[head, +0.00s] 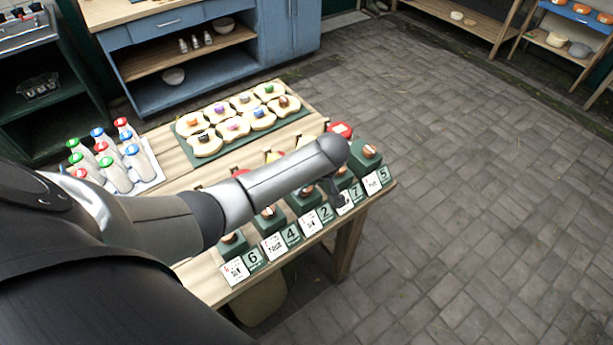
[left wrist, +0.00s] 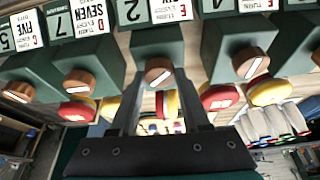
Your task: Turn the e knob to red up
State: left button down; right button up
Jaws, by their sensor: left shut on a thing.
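The e knob (left wrist: 152,67) is a round brown-orange knob with a pale bar across it. It is on a dark green box (left wrist: 153,45) with the cards "E" (left wrist: 171,9) and "2" (left wrist: 132,11). My left gripper (left wrist: 161,80) has its fingers on both sides of this knob and is shut on it. The pale bar slants in the left wrist view; I cannot make out a red mark on it. In the head view, my left gripper (head: 334,188) hangs below the arm's end, by the row of green boxes. My right gripper is not in view.
Similar knobs stand close on both sides, D/7 (left wrist: 79,82) and F/4 (left wrist: 251,64). Red and yellow domes (left wrist: 220,97) lie behind the boxes. A tray of bottles (head: 150,167) and a green board (head: 222,147) with toast-like pieces share the table. Floor (head: 480,200) to the right is clear.

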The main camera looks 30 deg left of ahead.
pick_arm(q)
jog(key=shift+d+n+g+p, duration=0.1)
jog(key=shift+n+g+p, duration=0.2)
jog(key=shift+n, duration=0.7)
jog(key=n+g, duration=0.1)
jog(key=n, duration=0.1)
jog(key=shift+w+f+n, duration=0.1)
jog(key=shift+n, duration=0.3)
jog(key=shift+n+g+b, duration=0.4)
jog(key=shift+n+g, duration=0.1)
jog(key=shift+n, duration=0.7)
jog(key=shift+w+n+g+b, duration=0.1)
jog(key=shift+n+g+b, duration=0.4)
jog(key=shift+n, duration=0.7)
jog(key=shift+c, duration=1.8)
grip_release()
